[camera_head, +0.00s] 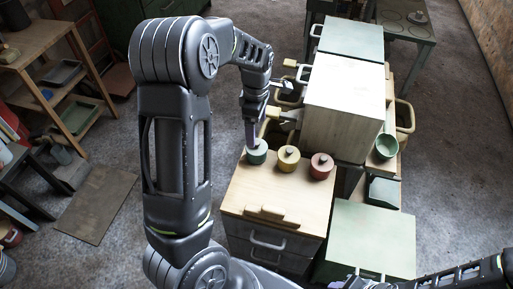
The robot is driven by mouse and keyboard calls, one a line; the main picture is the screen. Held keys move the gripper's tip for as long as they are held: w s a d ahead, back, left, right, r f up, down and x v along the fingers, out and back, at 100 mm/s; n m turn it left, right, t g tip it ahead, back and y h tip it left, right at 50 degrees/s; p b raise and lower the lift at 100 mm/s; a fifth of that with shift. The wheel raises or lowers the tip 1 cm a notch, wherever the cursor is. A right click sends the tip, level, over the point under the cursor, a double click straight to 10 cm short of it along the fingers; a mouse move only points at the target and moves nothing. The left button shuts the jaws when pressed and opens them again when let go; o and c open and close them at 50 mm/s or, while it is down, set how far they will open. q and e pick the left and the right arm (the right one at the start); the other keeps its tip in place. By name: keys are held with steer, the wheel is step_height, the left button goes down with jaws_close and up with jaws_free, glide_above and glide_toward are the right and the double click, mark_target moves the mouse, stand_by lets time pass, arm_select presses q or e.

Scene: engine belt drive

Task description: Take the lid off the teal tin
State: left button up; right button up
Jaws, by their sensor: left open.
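The teal tin (257,155) stands at the left of a row of three small tins on the wooden top of a drawer cabinet. My left gripper (252,142) reaches down from above and is open, with its fingertips at the top of the teal tin. The fingers partly cover the tin's lid and knob. I cannot tell whether they touch it. My right arm enters at the bottom right, and its gripper is too cut off at the lower edge to read.
A yellow tin (288,159) and a red tin (321,167) stand close to the right of the teal tin. A large pale box (346,95) rises behind the tins. The middle of the cabinet top is clear.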

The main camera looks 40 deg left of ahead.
mark_target(257, 141)
arm_select(q)
steer(key=shift+f, duration=1.3)
steer(key=shift+f, duration=2.65)
steer(key=shift+c, duration=0.5)
steer(key=c, duration=1.3)
steer(key=shift+r, duration=0.15)
step_height(257, 141, up, 10)
steer(key=shift+f, duration=0.1)
